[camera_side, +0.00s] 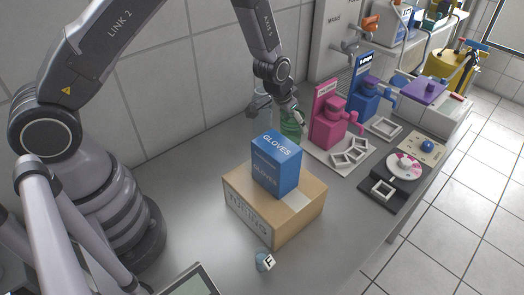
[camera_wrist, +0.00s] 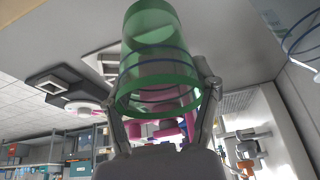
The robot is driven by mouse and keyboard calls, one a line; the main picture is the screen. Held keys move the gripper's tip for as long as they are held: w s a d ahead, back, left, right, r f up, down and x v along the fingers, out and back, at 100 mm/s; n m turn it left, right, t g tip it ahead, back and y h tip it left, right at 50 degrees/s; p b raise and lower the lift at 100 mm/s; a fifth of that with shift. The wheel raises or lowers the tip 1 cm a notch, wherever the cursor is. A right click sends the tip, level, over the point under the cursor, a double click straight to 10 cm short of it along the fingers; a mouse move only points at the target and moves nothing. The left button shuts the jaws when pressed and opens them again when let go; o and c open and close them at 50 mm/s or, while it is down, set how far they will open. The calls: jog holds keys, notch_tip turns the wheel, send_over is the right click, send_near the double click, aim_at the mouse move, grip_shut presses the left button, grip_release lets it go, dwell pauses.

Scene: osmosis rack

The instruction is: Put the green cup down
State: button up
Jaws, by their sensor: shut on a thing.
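The green cup (camera_side: 291,131) is see-through and stands about upright behind the blue gloves box in the side view, which hides its lower part. In the wrist view the cup (camera_wrist: 152,62) fills the upper middle, with dark blue rings around it. My gripper (camera_side: 294,113) is at the top of the cup. In the wrist view its fingers (camera_wrist: 160,108) lie on either side of the cup, shut on it. I cannot tell whether the cup's base touches the grey bench (camera_side: 190,180).
A blue gloves box (camera_side: 277,166) sits on a cardboard box (camera_side: 245,212) in front of the cup. Clear glassware (camera_side: 262,108) stands close left of it. Pink (camera_side: 328,125) and blue (camera_side: 364,100) dispensers stand to the right. The bench left of the cardboard box is clear.

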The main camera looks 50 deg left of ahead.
jog(key=shift+m, duration=0.5)
jog(key=shift+w+d+f, duration=0.15)
jog(key=shift+d+f, duration=0.45)
jog(key=shift+f, duration=0.35)
jog(key=shift+w+d+f, duration=0.15)
jog(key=shift+d+f, duration=0.4)
jog(key=shift+f, duration=0.4)
jog(key=shift+w+d+f, duration=0.15)
jog(key=shift+d+f, duration=0.45)
jog(key=shift+f, duration=0.35)
jog(key=shift+f, duration=0.1)
jog(key=o, duration=0.8)
